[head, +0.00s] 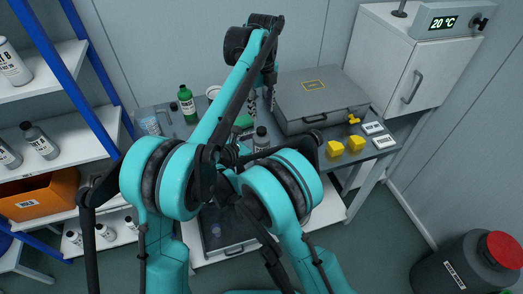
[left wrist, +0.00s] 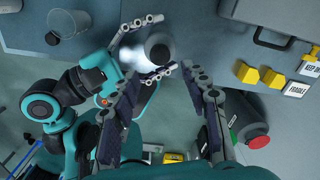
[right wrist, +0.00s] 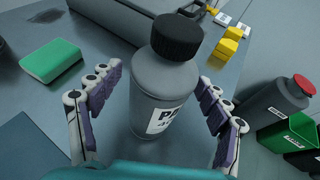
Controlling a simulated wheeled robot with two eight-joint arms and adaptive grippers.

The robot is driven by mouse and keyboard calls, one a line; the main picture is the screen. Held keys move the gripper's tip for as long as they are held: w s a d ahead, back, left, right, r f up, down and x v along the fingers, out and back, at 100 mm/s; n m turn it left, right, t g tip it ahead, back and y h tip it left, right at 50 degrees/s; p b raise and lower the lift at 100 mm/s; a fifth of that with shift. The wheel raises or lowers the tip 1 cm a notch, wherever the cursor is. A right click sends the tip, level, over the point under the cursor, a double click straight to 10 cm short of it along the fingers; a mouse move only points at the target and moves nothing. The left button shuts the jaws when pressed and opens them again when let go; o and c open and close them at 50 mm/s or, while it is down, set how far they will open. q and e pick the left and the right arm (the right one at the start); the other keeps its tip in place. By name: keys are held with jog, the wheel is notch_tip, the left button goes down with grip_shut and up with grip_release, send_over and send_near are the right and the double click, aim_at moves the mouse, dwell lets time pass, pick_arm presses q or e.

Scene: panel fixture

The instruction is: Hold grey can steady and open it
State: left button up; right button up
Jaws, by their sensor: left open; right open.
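The grey can (right wrist: 165,100) is a grey bottle with a black screw cap (right wrist: 177,37) and a white label. It stands upright on the bench, and in the head view (head: 261,143) arms partly hide its surroundings. My right gripper (right wrist: 160,78) is open, with one finger on each side of the can's body; I cannot tell if either touches. My left gripper (head: 262,103) is open and points down above the can. In the left wrist view the can (left wrist: 160,48) shows beyond the left fingertips, with the right fingers around it.
A green sponge (right wrist: 52,60) lies left of the can. A grey case (head: 318,98) lies at the back right, with yellow blocks (head: 345,147) and label cards (head: 384,141) nearby. A green bottle (head: 187,104) and a clear beaker (head: 150,125) stand at the left.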

aim_at(262, 129)
grip_shut()
pick_arm(q)
jog(key=m, duration=0.4)
jog(key=shift+f, duration=0.1)
jog(key=shift+m, duration=0.3)
notch_tip(262, 129, down, 8)
jog(key=shift+r, duration=0.1)
